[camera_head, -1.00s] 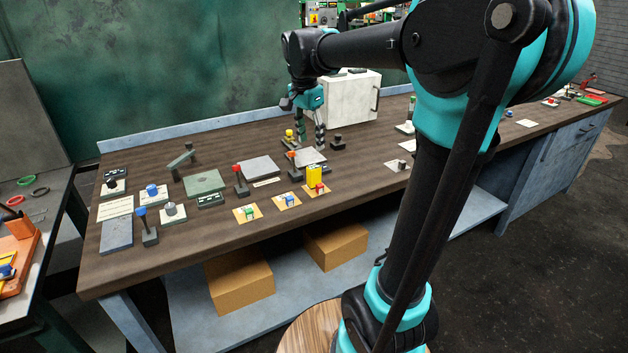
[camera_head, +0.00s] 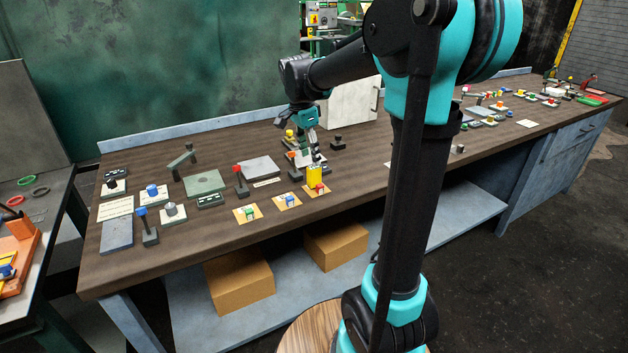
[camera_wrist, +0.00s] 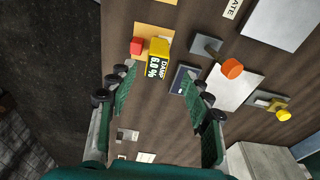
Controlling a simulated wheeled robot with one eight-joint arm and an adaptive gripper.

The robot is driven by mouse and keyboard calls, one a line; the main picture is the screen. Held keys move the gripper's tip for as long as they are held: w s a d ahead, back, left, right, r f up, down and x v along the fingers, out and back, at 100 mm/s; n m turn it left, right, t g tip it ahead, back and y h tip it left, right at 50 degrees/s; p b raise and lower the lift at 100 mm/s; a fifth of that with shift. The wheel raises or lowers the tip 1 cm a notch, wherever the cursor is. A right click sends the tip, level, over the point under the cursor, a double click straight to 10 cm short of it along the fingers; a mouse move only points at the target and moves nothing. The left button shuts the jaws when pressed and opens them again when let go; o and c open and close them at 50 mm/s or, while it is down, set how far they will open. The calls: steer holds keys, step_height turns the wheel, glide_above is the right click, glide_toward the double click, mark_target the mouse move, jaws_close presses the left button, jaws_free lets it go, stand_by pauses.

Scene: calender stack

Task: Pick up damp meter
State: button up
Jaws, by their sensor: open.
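The damp meter is a yellow block with a dark "DAMP 6.0%" label. It stands near the front of the bench in the head view (camera_head: 314,174) and also shows in the wrist view (camera_wrist: 159,50). My gripper (camera_head: 306,152) is open and empty just behind the meter in the head view. In the wrist view my gripper (camera_wrist: 158,72) has its green fingers spread to either side of the meter's labelled end. I cannot tell whether either finger touches it.
A red-capped piece (camera_wrist: 136,46) sits close beside the meter. An orange-knobbed post (camera_wrist: 231,68) and a small dark block (camera_wrist: 185,80) are on its other side. A white box (camera_head: 350,103) stands behind. Several small fixtures crowd the bench's left half.

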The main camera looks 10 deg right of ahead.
mark_target(314, 177)
steer(key=shift+d+f, duration=0.25)
steer(key=shift+f, duration=0.65)
steer(key=shift+d+f, duration=0.2)
steer(key=shift+f, duration=0.75)
steer(key=shift+d+f, duration=0.25)
steer(key=shift+f, duration=0.65)
steer(key=shift+c, duration=0.6)
jaws_close()
